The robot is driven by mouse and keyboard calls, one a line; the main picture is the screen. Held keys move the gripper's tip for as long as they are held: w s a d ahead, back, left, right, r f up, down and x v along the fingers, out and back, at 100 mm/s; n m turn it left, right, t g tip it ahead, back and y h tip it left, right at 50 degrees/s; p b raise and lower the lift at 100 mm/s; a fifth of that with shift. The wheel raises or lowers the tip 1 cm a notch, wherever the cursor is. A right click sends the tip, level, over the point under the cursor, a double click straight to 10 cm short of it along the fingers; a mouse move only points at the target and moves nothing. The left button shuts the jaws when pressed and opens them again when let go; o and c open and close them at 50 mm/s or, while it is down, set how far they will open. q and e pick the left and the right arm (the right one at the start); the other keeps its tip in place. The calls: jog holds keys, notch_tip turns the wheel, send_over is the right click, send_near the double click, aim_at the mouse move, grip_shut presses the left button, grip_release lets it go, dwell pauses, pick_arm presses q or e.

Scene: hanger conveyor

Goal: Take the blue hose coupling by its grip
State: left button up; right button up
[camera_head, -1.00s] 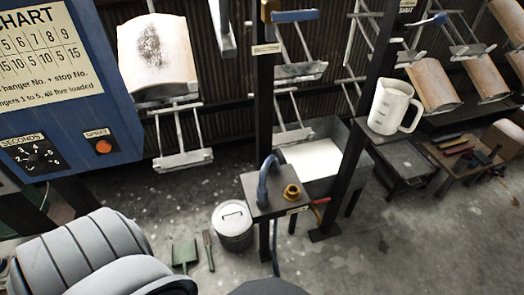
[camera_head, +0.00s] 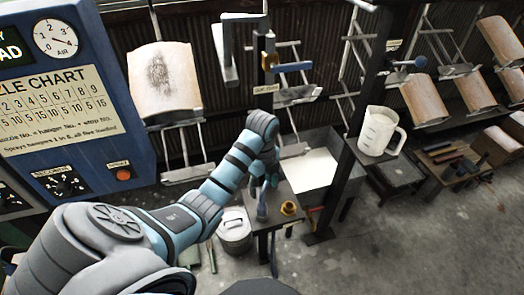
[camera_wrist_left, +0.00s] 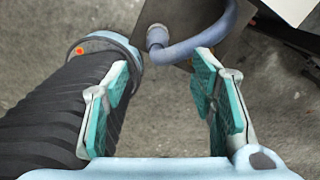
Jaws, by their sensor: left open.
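The blue hose coupling (camera_head: 261,206) stands on a small dark stand (camera_head: 285,190), partly behind my left gripper in the head view. In the left wrist view the blue hose (camera_wrist_left: 205,42) curves down to a round grey-blue end (camera_wrist_left: 157,35) on the stand's top. My left gripper (camera_head: 265,178) hangs above the stand, near the coupling. In the left wrist view its green-padded fingers (camera_wrist_left: 163,75) are wide apart with nothing between them. My right gripper is not in view.
A brass fitting (camera_head: 289,208) sits on the same stand, right of the coupling. A lidded metal bucket (camera_head: 235,235) is on the floor left of it. A dark post (camera_head: 352,165) and white jug (camera_head: 382,130) are to the right. A blue control panel (camera_head: 75,120) stands left.

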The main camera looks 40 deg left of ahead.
aim_at(262, 207)
pick_arm(q)
jog(key=f, duration=0.4)
jog(key=f+b, duration=0.1)
jog(key=f, duration=0.7)
jog(key=shift+s+f, duration=0.25)
jog(key=shift+f, duration=0.1)
jog(key=shift+r, duration=0.1)
jog(key=c, duration=1.1)
jog(key=shift+c, duration=0.2)
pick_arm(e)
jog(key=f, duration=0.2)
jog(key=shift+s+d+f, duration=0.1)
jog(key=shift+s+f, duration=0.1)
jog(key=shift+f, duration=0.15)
pick_arm(q)
jog(key=shift+r, duration=0.1)
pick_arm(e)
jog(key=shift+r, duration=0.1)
